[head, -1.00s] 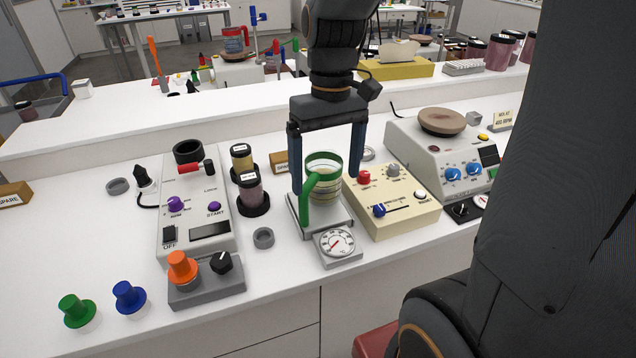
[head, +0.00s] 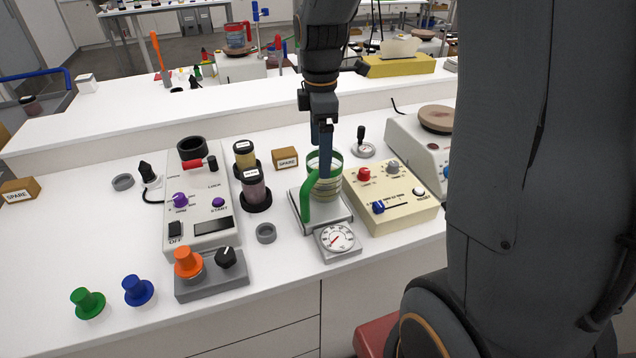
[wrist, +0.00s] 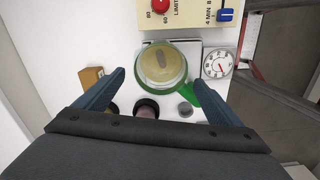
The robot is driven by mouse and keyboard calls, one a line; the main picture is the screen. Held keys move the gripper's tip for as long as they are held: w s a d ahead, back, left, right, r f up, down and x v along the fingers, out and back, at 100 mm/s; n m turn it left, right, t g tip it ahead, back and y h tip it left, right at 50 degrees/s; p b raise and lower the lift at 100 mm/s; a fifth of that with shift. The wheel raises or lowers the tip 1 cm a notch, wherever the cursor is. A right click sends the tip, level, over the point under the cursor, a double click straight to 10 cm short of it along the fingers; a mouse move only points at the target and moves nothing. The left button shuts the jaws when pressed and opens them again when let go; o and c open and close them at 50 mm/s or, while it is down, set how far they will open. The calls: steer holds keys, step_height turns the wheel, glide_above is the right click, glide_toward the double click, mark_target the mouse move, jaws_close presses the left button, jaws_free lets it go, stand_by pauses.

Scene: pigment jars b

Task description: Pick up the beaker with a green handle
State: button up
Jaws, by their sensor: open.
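The beaker with a green handle (head: 309,203) stands upright on the small scale platform (head: 345,221) with the dial in front. In the wrist view the beaker (wrist: 161,65) shows from above, with a green rim and its handle (wrist: 212,103) pointing to the lower right. My gripper (head: 324,170) is open, and in the head view its fingers overlap the beaker and partly hide it. In the wrist view my gripper (wrist: 160,85) has one finger on each side, apart from the beaker body; the right finger is close to the handle.
A cream control box (head: 395,213) stands close on the right of the scale. Labelled jars (head: 253,188) and a white device (head: 195,225) stand on the left. A grey ring (head: 265,233) lies near the scale.

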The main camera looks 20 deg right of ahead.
mark_target(318, 184)
steer(key=shift+d+f+p, duration=0.2)
steer(key=shift+f+p, duration=0.55)
steer(key=shift+f, duration=1.2)
steer(key=shift+d+f+p, duration=0.2)
steer(key=shift+f+p, duration=0.5)
steer(key=shift+f, duration=1.2)
steer(key=c, duration=1.6)
steer(key=shift+r, duration=0.1)
steer(key=shift+c, duration=0.2)
